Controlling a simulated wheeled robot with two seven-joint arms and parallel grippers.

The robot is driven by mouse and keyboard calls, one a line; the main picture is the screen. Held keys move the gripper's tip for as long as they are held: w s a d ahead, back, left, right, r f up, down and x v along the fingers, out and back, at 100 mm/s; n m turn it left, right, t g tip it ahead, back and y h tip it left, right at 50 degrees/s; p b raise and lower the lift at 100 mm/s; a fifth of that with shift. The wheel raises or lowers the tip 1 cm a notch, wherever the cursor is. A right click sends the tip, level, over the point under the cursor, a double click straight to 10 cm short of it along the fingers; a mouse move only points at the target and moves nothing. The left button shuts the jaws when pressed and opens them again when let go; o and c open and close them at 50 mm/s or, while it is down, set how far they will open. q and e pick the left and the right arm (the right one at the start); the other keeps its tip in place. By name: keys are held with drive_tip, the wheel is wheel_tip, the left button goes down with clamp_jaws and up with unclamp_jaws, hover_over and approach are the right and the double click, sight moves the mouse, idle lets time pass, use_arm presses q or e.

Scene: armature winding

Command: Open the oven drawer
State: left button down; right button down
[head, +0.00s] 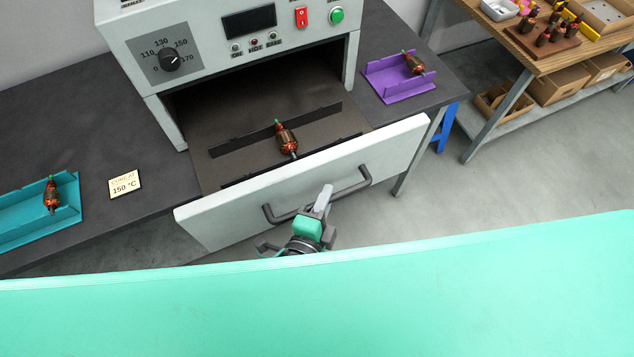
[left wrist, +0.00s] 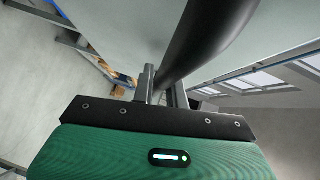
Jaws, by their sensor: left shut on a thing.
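The oven (head: 215,45) stands on the dark bench in the head view. Its drawer (head: 400,146) is pulled out, with the white front panel well clear of the oven body. My left gripper (head: 322,200) is shut on the dark bar handle (head: 345,187) of the drawer front. In the left wrist view the handle (left wrist: 205,40) passes between the fingers (left wrist: 163,88). My right gripper is not in view.
A teal tray (head: 20,235) with an armature and a card (head: 125,184) reading 150 °C lie on the bench (head: 60,130) at left. A purple tray (head: 400,88) with an armature is at right. A wooden workbench (head: 545,62) stands further right. The floor between is clear.

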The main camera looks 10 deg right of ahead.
use_arm(q)
drive_tip(key=shift+s+d, duration=0.2)
drive_tip(key=shift+s, duration=0.4)
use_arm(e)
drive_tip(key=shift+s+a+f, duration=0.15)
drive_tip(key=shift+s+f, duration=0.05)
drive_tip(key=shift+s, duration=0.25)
use_arm(q)
drive_tip(key=c, duration=1.4)
unclamp_jaws()
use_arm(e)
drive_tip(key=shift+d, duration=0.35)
